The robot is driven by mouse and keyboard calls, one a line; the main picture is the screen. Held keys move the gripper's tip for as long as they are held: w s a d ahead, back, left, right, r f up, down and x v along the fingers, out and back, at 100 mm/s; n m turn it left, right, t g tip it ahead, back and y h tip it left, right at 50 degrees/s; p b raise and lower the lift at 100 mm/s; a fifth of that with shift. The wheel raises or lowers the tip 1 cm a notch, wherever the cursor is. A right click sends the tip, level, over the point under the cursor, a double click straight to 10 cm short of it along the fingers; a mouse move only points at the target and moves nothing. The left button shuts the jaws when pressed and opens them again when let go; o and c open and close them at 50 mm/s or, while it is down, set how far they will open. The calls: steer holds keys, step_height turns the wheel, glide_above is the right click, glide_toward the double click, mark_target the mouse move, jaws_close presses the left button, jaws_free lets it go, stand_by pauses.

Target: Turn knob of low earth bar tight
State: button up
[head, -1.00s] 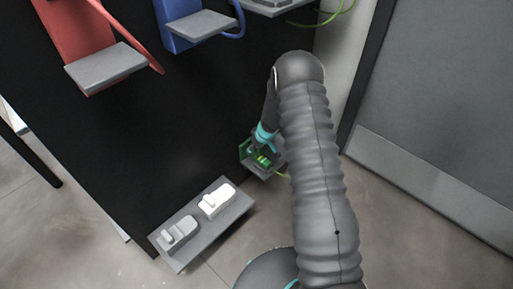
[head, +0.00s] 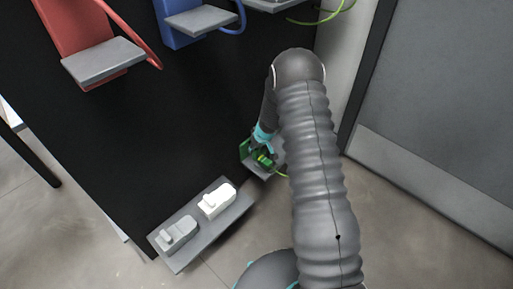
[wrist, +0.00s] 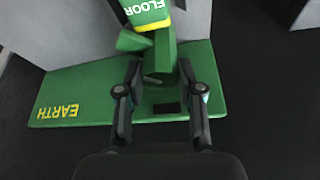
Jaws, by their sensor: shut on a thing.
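The low earth bar, a green plate (wrist: 95,85) lettered EARTH, fills the middle of the wrist view. In the head view its green part (head: 244,149) is small and low on the black panel, partly covered by my arm. A green clamp-like piece with a yellow and green FLOOR label (wrist: 150,14) stands at its upper edge. My gripper (wrist: 160,70) has its two fingers on either side of a green block, the knob (wrist: 163,52), and is shut on it. The fingers partly hide the knob. In the head view my gripper (head: 264,150) is mostly hidden.
A grey shelf (head: 186,252) with a grey and a white device is left of the earth bar. Red (head: 80,30) and blue (head: 180,25) brackets with grey plates are higher on the black panel. A grey door (head: 440,120) stands at the right; the floor between is clear.

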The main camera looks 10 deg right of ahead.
steer(key=o, duration=1.2)
steer(key=shift+d, duration=0.15)
steer(key=shift+c, duration=0.2)
steer(key=shift+r, duration=0.1)
steer(key=v, duration=1.1)
steer(key=shift+s+r, duration=0.25)
steer(key=shift+r, duration=0.1)
